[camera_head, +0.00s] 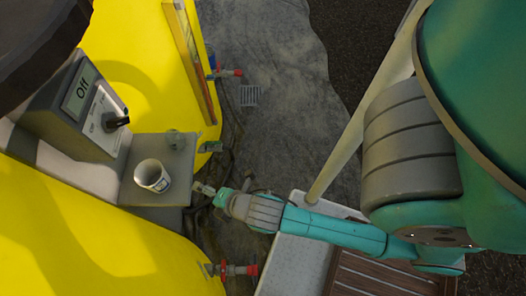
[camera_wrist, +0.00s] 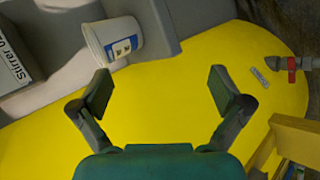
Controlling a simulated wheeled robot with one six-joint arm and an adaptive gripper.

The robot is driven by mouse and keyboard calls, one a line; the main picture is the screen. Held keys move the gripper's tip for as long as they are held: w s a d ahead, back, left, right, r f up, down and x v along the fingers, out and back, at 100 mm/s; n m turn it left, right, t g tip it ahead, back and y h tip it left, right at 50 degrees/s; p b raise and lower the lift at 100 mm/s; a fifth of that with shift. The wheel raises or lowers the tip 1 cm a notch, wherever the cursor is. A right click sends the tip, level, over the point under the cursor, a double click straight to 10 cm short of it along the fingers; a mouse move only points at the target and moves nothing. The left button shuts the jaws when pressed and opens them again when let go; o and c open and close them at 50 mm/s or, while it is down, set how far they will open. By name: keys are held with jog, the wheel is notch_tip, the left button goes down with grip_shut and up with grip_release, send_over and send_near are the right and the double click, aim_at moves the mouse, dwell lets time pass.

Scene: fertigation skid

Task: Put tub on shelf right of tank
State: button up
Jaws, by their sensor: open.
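The tub is a small white open cup with a blue-and-white label (camera_head: 152,176). It stands on a grey shelf (camera_head: 183,160) fixed beside the yellow tank (camera_head: 140,50). In the wrist view the tub (camera_wrist: 110,40) appears at the upper left, beyond the left finger, with the grey shelf (camera_wrist: 160,22) around it. My gripper (camera_head: 203,188) is open and empty, just to the right of the shelf edge in the head view. In the wrist view my open fingers (camera_wrist: 162,88) have only yellow tank surface between them. The tub is not between the fingers.
A grey control box with an "Off" display and a black knob (camera_head: 85,105) stands left of the shelf. Another yellow surface (camera_head: 90,250) lies below it. Red-handled valves (camera_head: 228,73) stick out at right. A pale post (camera_head: 365,100) rises near my arm.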

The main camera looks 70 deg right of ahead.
jog(key=s+r+m+t, duration=0.2)
jog(key=s+r+m, duration=0.3)
jog(key=s+m, duration=0.3)
jog(key=s+r+m+t, duration=0.2)
jog(key=s+r+m, duration=0.4)
jog(key=s, duration=0.5)
jog(key=d+m, duration=0.1)
jog(key=m, duration=0.1)
jog(key=shift+s+m+t+y, duration=0.3)
jog(key=shift+y, duration=0.1)
